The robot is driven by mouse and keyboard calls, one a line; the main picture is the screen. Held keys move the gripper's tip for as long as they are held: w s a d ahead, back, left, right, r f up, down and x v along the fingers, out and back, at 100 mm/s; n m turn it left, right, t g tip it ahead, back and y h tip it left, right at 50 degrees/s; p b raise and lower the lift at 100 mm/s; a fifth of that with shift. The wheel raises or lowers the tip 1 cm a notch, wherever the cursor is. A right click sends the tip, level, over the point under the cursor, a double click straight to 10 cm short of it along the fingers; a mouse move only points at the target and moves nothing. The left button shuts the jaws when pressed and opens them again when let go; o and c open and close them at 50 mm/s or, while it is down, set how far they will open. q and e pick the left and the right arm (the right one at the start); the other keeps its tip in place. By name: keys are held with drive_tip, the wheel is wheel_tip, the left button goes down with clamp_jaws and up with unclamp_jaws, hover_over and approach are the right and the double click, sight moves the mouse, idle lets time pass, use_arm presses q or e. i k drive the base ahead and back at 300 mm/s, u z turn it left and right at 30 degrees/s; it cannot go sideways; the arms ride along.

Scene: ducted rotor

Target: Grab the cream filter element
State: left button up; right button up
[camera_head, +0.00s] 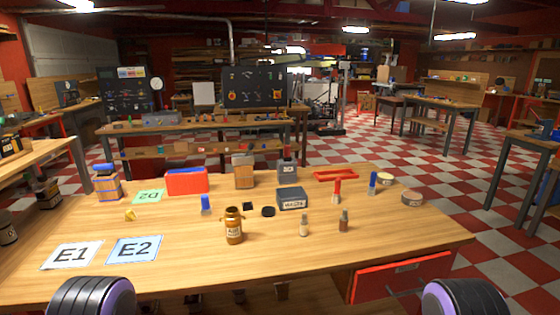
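A small cream cylinder with a darker top (304,225) stands upright near the front middle of the wooden table. It may be the cream filter element, but it is too small to be sure. A low round tan piece (412,198) lies near the table's right side, with another pale round piece (385,179) behind it. Neither gripper shows; only rounded black and purple parts of my own arms show at the bottom left and bottom right corners.
An amber bottle (234,228) stands left of the cream cylinder, and a dark red-brown small bottle (344,222) right of it. A grey box (292,198), black cap (268,212) and red box (187,181) sit behind. Cards E1 (60,263) and E2 (119,258) lie front left.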

sight(303, 222)
drive_tip(key=u, duration=0.3)
drive_tip(key=k, duration=0.35)
drive_tip(key=z, duration=1.2)
drive_tip(key=i, duration=1.25)
drive_tip(key=u, duration=0.75)
